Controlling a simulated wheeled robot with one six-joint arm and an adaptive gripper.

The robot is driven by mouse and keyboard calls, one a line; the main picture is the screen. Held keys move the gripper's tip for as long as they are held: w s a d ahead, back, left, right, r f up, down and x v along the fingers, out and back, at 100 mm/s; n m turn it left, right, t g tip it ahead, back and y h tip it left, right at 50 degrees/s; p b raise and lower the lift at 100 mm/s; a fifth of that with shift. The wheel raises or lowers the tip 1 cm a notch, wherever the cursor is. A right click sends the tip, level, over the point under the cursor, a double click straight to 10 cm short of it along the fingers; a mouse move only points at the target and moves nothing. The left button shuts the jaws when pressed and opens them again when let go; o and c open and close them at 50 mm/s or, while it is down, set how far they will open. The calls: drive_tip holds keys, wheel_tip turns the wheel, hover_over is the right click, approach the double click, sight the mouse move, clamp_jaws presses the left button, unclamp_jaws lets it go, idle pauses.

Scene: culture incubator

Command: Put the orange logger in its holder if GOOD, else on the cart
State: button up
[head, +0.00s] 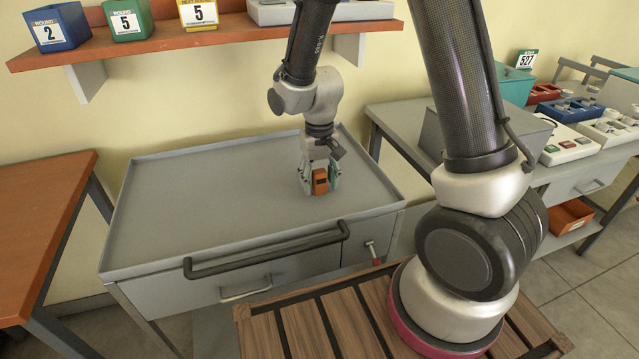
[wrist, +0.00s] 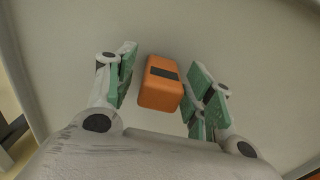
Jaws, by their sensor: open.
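The orange logger (head: 320,181) stands on the grey cart top (head: 215,205), near its right front part. In the wrist view the logger (wrist: 160,88) is a small orange block with a dark panel on its face. The panel's reading is too small to tell. My gripper (head: 319,184) is down at the cart top with its green-padded fingers on either side of the logger. In the wrist view my gripper (wrist: 162,92) is open, with gaps between the logger and both fingers. I cannot make out the logger's holder.
An orange shelf (head: 190,38) on the wall carries numbered bins, including a blue one (head: 57,27) and a green one (head: 128,18). A grey bench (head: 395,118) with trays stands at right. An orange-topped table (head: 45,215) stands at left. The cart's left half is clear.

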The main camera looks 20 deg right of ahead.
sight(320, 171)
wheel_tip(320, 171, up, 11)
drive_tip(key=shift+f, duration=0.15)
drive_tip(key=shift+d+r, duration=0.1)
drive_tip(key=shift+r, duration=0.2)
drive_tip(key=s+d+r+t, duration=0.2)
drive_tip(key=s+d+r, duration=0.5)
drive_tip(key=s, duration=0.2)
drive_tip(key=s+d+r+t, duration=0.2)
drive_tip(key=s+d+r, duration=0.5)
drive_tip(key=s, duration=0.3)
drive_tip(key=shift+d+r, duration=0.15)
drive_tip(key=shift+d, duration=0.25)
